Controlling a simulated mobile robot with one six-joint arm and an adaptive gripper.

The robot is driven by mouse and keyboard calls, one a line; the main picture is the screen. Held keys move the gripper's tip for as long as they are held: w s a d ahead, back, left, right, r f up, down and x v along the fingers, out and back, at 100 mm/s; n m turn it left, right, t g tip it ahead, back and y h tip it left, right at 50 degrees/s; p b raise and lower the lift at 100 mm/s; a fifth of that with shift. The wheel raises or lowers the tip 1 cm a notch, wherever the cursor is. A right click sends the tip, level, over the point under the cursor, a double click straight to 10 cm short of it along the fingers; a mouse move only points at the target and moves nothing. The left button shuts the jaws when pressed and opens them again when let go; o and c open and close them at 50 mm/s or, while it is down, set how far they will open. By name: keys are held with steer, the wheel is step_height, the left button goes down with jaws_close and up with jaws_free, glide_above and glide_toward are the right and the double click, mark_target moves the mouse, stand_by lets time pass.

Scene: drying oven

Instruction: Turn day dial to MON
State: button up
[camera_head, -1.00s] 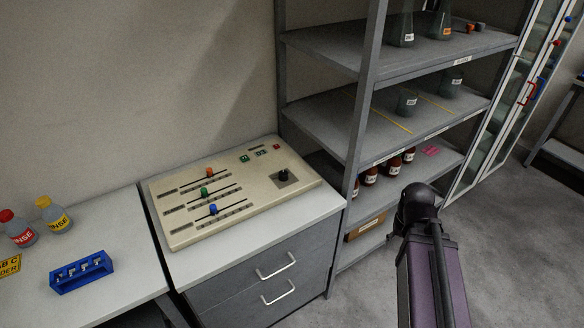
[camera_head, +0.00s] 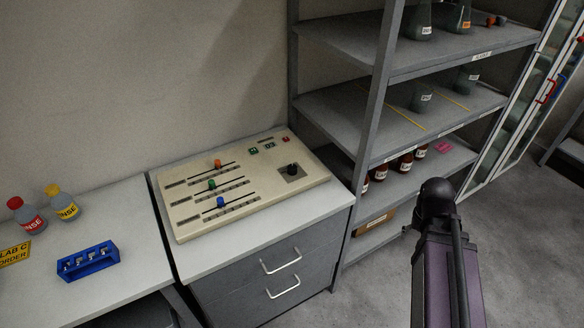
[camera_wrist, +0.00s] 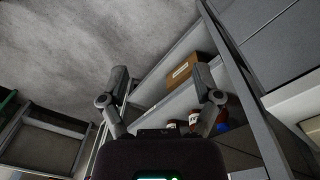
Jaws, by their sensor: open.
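I see no dial with readable day marks in either view. A beige control panel (camera_head: 250,213) lies on the grey drawer cabinet in the head view, with three sliders and a black knob (camera_head: 291,169) in a dark recess at its right; whether this knob is the day dial I cannot tell. My gripper (camera_wrist: 162,90) shows in the wrist view, its two fingers spread wide with nothing between them. It is away from the panel, facing the floor and lower shelves. The head view shows my arm at the right, but not the gripper's fingers.
A grey shelf unit (camera_head: 372,110) with flasks and brown bottles stands right of the cabinet (camera_head: 308,260). A cardboard box (camera_wrist: 181,73) sits on a low shelf. A blue rack (camera_head: 88,262) and two rinse bottles are on the left bench. Floor at right is open.

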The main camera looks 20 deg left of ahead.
steer(key=w+a+r+m+t+h+p, duration=0.1)
steer(key=w+a+r+h, duration=0.1)
steer(key=w+a, duration=0.5)
steer(key=m+t+h+p, duration=0.2)
steer(key=m+t+p, duration=0.15)
steer(key=t, duration=0.35)
glide_toward(292, 167)
steer(key=v, duration=0.3)
steer(key=shift+s+d+r, duration=0.15)
steer(key=shift+s+r, duration=0.15)
steer(key=shift+s, duration=0.1)
steer(key=shift+f+b, duration=0.1)
steer(key=shift+b, duration=0.25)
steer(key=b+x, duration=0.4)
steer(key=x, duration=0.2)
steer(key=b+x, duration=0.4)
steer(key=x, duration=0.1)
steer(key=shift+w+f, duration=0.3)
steer(key=shift+f, duration=0.05)
steer(key=shift+b+x, duration=0.8)
steer(key=shift+x, duration=0.15)
steer(key=shift+w, duration=0.1)
